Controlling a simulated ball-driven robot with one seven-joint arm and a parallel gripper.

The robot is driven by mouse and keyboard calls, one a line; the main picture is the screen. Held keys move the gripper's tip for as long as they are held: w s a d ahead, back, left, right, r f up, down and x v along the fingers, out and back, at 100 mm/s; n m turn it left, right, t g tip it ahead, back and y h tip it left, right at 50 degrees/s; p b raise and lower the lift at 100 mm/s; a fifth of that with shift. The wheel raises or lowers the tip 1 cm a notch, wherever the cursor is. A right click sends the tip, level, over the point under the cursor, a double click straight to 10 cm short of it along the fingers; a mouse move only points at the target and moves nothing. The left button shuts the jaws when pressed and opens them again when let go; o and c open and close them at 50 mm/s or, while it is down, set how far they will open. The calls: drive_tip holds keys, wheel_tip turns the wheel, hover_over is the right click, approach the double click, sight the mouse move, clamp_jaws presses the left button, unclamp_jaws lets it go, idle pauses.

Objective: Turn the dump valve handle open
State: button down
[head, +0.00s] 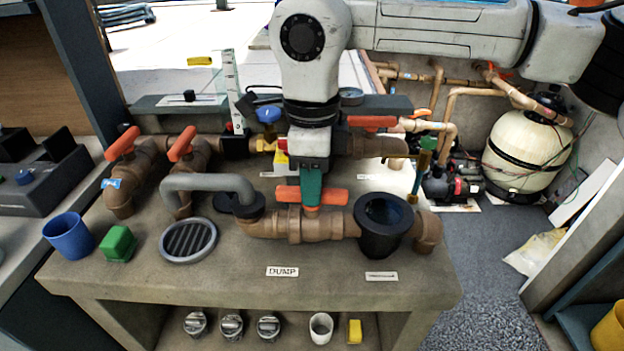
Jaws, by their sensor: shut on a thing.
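The dump valve handle (335,197) is an orange bar on the front brown pipe, above the DUMP label (282,271). It lies left to right, roughly in line with the pipe (275,226) under it. My gripper (311,193) comes down from above, and its teal fingers are shut on the middle of the handle. The fingers hide the handle's centre. An orange stem shows just below them.
Other orange handles stand at the left (122,143), beside it (181,144) and behind my gripper (372,123). A grey hose (210,181) and a black cup-like fitting (384,240) flank the valve. A blue cup (69,236) and green block (118,244) sit at the bench's left.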

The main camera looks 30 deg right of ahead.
drive_tip(key=shift+w+r+n, duration=0.1)
drive_tip(key=shift+n, duration=0.4)
drive_tip(key=c, duration=1)
unclamp_jaws()
wheel_tip(320, 180, up, 11)
